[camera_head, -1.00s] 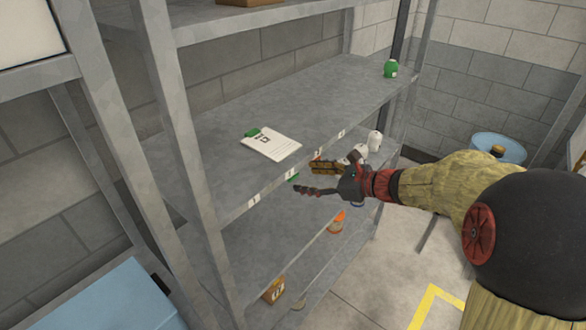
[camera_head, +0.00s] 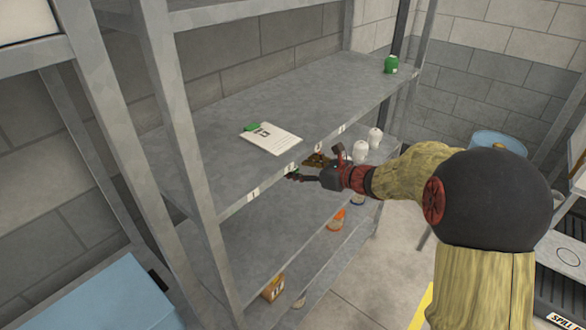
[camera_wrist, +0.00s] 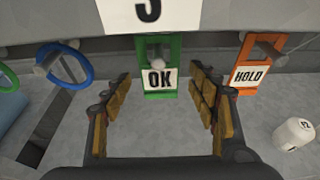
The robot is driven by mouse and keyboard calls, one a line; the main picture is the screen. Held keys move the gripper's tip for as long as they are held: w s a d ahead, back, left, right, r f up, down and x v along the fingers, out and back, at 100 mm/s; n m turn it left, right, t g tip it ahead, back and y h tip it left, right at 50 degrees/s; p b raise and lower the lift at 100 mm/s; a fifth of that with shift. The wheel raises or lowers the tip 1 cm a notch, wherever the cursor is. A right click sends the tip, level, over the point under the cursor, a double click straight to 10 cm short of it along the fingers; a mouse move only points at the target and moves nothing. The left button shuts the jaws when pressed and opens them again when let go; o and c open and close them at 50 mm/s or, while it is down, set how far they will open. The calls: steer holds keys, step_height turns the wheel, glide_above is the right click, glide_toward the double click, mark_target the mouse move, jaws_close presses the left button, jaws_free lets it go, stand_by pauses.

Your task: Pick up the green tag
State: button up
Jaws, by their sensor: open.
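The green tag (camera_wrist: 160,66) hangs from a peg below a white label with a "3" in the wrist view; it bears a white "OK" panel. My gripper (camera_wrist: 163,98) is open, with one finger to the left and one to the right of the tag, and nothing is held. The tag's lower end reaches to about the fingertips' level in the picture; I see no contact. In the head view my gripper (camera_head: 309,169) is at the shelf's front edge, and the tag is mostly hidden there.
An orange "HOLD" tag (camera_wrist: 256,64) hangs just right, and a blue ring (camera_wrist: 64,64) hangs left. In the head view a clipboard-like white sheet (camera_head: 273,138) lies on the shelf (camera_head: 240,105) above. White bottles (camera_head: 360,152) stand on the level below.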

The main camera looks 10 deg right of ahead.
steer(key=shift+c, duration=0.3)
steer(key=c, duration=0.9)
steer(key=shift+r, duration=0.15)
steer(key=s+d+p, duration=0.1)
steer(key=s+d, duration=0.2)
steer(key=s, duration=0.2)
steer(key=s+d+p, duration=0.1)
steer(key=s+d, duration=0.3)
steer(key=s+d+p, duration=0.1)
steer(key=s+d, duration=0.2)
steer(key=s, duration=0.2)
steer(key=shift+s+d+r, duration=0.2)
steer(key=shift+s+d, duration=0.1)
steer(key=shift+d, duration=0.05)
